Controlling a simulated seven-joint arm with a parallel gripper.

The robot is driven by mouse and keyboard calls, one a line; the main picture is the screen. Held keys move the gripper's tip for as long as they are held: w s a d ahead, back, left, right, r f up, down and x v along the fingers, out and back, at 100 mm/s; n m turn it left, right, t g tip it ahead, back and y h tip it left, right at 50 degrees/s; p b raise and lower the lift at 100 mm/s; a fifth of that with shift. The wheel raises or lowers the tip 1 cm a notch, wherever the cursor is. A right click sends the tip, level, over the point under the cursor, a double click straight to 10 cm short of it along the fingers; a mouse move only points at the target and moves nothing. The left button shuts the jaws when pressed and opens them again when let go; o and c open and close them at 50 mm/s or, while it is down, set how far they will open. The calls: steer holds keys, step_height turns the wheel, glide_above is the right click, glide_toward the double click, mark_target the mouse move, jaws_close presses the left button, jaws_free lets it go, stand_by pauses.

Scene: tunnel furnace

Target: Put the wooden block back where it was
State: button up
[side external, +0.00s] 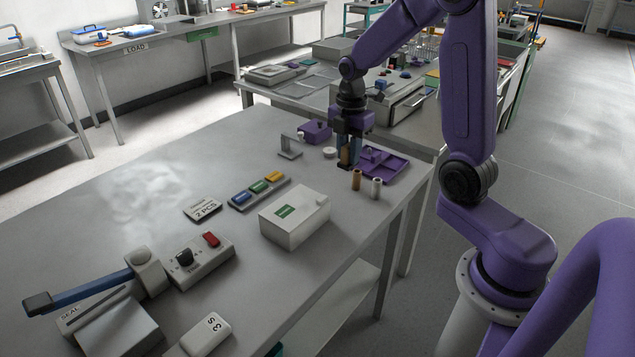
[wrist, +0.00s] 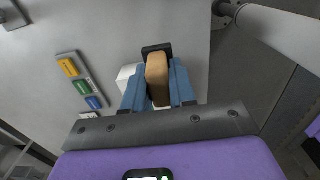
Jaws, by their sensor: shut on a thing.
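My gripper (side external: 349,160) is over the far right part of the grey table, beside the purple tray (side external: 401,164). It is shut on the wooden block (side external: 345,157), a tan piece with rounded ends. In the wrist view the block (wrist: 157,72) sits between the two blue fingers (wrist: 157,92), with its long side running away from the palm. The fingers hide part of the block in the side view. I cannot tell whether its lower end touches the table.
A tan cylinder (side external: 356,180) and a pale cylinder (side external: 377,188) stand close in front of my gripper. A white box (side external: 295,220), a rack of coloured pieces (side external: 239,204), a small metal stand (side external: 290,148) and a purple object (side external: 315,131) are nearby.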

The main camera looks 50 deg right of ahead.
steer(key=shift+s+d, duration=0.15)
steer(key=shift+d, duration=0.25)
steer(key=shift+w+d+f, duration=0.15)
steer(key=shift+w+f, duration=0.1)
steer(key=shift+w, duration=0.05)
steer(key=w+d+f, duration=0.1)
steer(key=w+f, duration=0.2)
steer(key=w, duration=0.1)
steer(key=w+d+f, duration=0.1)
steer(key=w+f, duration=0.2)
steer(key=w, duration=0.1)
steer(key=w+d+f, duration=0.1)
steer(key=w+f, duration=0.2)
steer(key=w, duration=0.1)
steer(key=shift+w+d, duration=0.1)
steer(key=shift+d, duration=0.1)
steer(key=shift+w+f, duration=0.2)
steer(key=shift+f, duration=1.6)
steer(key=shift+f, duration=0.15)
steer(key=o, duration=0.9)
steer(key=shift+o, duration=0.2)
